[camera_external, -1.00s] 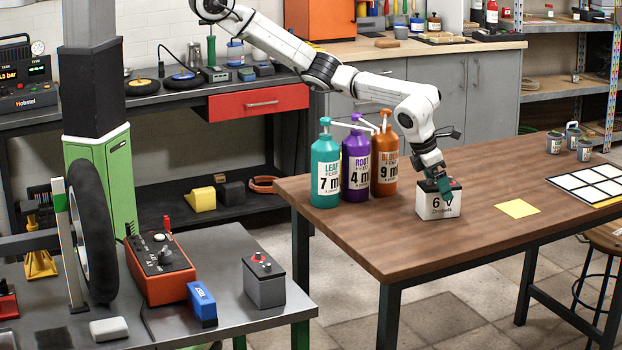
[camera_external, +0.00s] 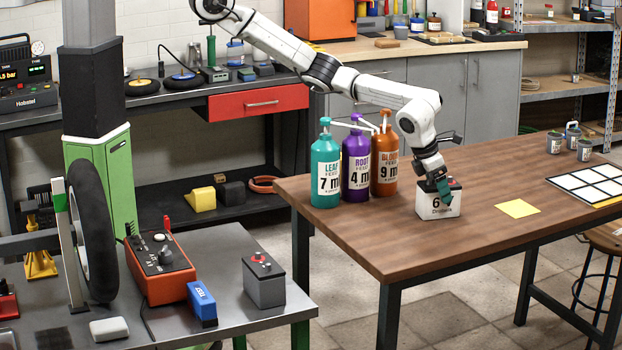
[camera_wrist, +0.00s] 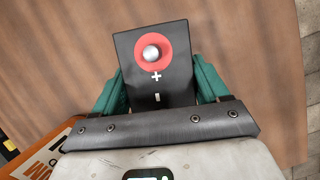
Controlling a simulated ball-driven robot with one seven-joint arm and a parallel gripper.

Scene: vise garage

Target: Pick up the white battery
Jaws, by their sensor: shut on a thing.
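The white battery (camera_external: 436,210) with a black top and a "6" on its front stands upright on the wooden table, right of the three bottles. My gripper (camera_external: 441,188) reaches down onto it from above, its green fingers against the battery. In the wrist view the battery's black top (camera_wrist: 153,88) shows a red ring around a metal terminal and a plus and a minus mark. The green fingers of my gripper (camera_wrist: 156,90) lie on either side of it, shut on it. The far terminal side is hidden by the gripper body. Whether the battery has left the table cannot be told.
Teal (camera_external: 325,170), purple (camera_external: 356,165) and orange (camera_external: 385,160) pump bottles stand close left of the battery. A yellow note (camera_external: 517,208) and a white-squared panel (camera_external: 588,184) lie to the right. A grey battery (camera_external: 264,282) stands on the metal bench.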

